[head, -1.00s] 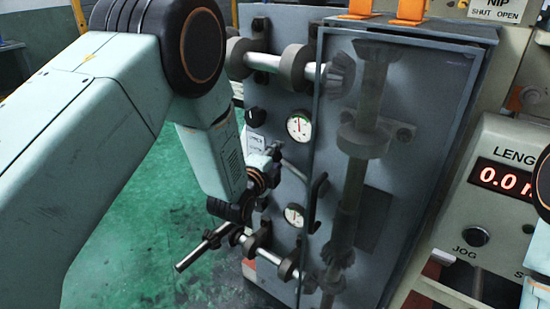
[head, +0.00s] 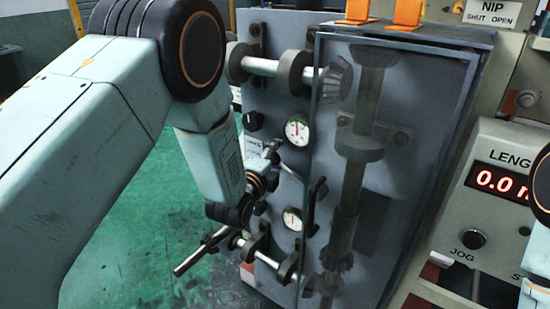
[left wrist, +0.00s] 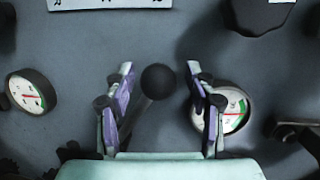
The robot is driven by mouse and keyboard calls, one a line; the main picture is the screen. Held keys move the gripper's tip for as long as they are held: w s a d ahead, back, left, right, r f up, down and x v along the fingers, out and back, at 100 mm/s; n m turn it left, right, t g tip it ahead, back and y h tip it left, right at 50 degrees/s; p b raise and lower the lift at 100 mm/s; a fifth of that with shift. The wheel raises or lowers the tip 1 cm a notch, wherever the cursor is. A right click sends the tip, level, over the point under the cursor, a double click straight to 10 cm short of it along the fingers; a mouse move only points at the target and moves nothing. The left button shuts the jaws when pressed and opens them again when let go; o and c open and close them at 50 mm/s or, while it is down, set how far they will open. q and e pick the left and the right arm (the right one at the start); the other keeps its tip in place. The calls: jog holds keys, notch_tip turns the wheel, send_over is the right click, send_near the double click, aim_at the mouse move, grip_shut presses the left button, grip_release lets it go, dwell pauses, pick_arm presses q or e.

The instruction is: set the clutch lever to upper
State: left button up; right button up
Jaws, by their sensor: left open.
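The clutch lever shows in the left wrist view as a black ball knob (left wrist: 158,82) on a short rod that slants down and left toward the grey panel. My left gripper (left wrist: 160,80) is open, with its purple-grey fingers on either side of the knob. A gap shows between each finger and the knob. In the head view, my left gripper (head: 270,158) is in front of the panel's left face. A thin silver lever rod (head: 292,173) shows there beside it; the knob cannot be made out. My right gripper is not in view.
Two dial gauges (head: 296,130) (head: 292,219) sit on the grey panel near my gripper. Horizontal shafts run above (head: 262,66) and below. A clear-fronted gear housing (head: 385,165) stands just right. Open green floor (head: 150,235) lies left.

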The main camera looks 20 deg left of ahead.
pick_arm(q)
jog(key=s+a+r, duration=0.1)
jog(key=s, duration=1)
jog(key=shift+s+a+r, duration=0.2)
jog(key=shift+s, duration=0.15)
